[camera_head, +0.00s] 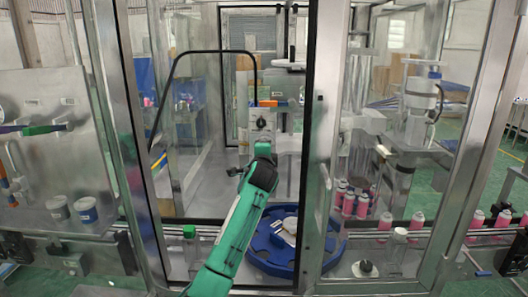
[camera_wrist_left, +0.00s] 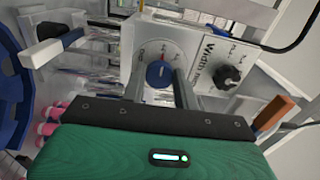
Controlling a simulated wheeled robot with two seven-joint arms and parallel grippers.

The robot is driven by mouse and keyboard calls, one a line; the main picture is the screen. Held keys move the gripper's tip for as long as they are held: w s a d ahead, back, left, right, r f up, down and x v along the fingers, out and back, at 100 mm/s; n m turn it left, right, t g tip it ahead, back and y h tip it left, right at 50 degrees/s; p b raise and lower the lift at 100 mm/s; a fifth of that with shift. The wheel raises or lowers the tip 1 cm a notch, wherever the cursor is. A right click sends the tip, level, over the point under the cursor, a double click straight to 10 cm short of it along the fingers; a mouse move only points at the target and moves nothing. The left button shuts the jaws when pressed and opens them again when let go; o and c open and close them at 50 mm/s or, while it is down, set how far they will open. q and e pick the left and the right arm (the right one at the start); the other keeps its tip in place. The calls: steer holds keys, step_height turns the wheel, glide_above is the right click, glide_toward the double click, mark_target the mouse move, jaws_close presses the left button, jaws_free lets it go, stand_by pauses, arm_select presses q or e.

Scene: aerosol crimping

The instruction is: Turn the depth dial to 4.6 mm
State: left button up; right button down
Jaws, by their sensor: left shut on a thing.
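The depth dial (camera_wrist_left: 158,73) is a blue knob on a round pale scale, on a light panel in the left wrist view. A red mark shows at the scale's upper edge; its figures are too small to read. My left gripper (camera_wrist_left: 160,82) has a finger on each side of the blue knob and is shut on it. In the head view, my left gripper (camera_head: 262,152) is just below the control box (camera_head: 262,118), and the depth dial is hidden there. My right gripper is in neither view.
A black knob (camera_wrist_left: 228,75) beside the "Width" lettering is close right of my fingers. An orange block (camera_wrist_left: 272,113) juts out nearby. A blue round table (camera_head: 268,262) lies below my arm. Metal door frames (camera_head: 305,190) flank the opening. Pink cans (camera_head: 362,206) stand right.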

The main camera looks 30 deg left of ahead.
arm_select(q)
steer(key=shift+f, duration=0.1)
steer(key=o, duration=1)
steer(key=b+v, duration=0.4)
steer(key=v, duration=0.9)
steer(key=shift+s+d, duration=0.1)
steer(key=shift+s, duration=0.3)
